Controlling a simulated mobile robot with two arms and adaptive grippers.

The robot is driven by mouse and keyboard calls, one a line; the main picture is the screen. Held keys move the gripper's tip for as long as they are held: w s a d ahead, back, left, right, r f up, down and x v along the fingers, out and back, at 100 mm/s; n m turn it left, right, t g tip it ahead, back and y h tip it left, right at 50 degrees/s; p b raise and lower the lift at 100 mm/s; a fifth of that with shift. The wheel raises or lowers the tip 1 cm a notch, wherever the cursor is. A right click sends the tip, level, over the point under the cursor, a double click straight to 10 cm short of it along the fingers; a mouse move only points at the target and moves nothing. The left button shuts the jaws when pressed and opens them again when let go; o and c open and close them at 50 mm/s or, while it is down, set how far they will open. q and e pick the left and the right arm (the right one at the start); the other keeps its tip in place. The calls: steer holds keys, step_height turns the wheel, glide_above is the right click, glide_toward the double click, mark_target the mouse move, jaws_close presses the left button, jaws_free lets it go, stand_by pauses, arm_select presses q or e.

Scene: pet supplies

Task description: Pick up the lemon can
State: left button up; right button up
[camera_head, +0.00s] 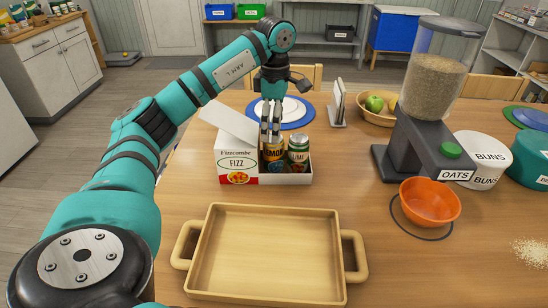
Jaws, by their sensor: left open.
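My right gripper is not in view.
An empty wooden tray (268,254) lies in front of the carton. A dispenser marked "OATS" (432,120), an orange bowl (430,200) and a white tub marked "BUNS" (480,155) stand to the right. A blue-rimmed plate (301,110) lies behind the carton.

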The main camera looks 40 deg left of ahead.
mark_target(274, 152)
arm_select(q)
step_height(274, 152, down, 4)
steer(key=shift+a+f, duration=0.1)
steer(key=shift+a, duration=0.05)
steer(key=shift+f, duration=0.2)
steer(key=shift+f+p, duration=0.2)
steer(key=shift+p, duration=0.15)
step_height(274, 152, down, 5)
steer(key=shift+a+r+p, duration=0.1)
steer(key=shift+p, duration=0.5)
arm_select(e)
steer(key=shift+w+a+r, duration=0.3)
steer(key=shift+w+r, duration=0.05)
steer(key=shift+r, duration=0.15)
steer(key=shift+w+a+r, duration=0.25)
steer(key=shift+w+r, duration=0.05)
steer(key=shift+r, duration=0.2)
arm_select(q)
steer(key=c, duration=1.5)
steer(key=shift+w, duration=0.1)
steer(key=shift+c, duration=0.4)
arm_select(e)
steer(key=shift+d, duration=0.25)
arm_select(q)
steer(key=shift+r, duration=0.1)
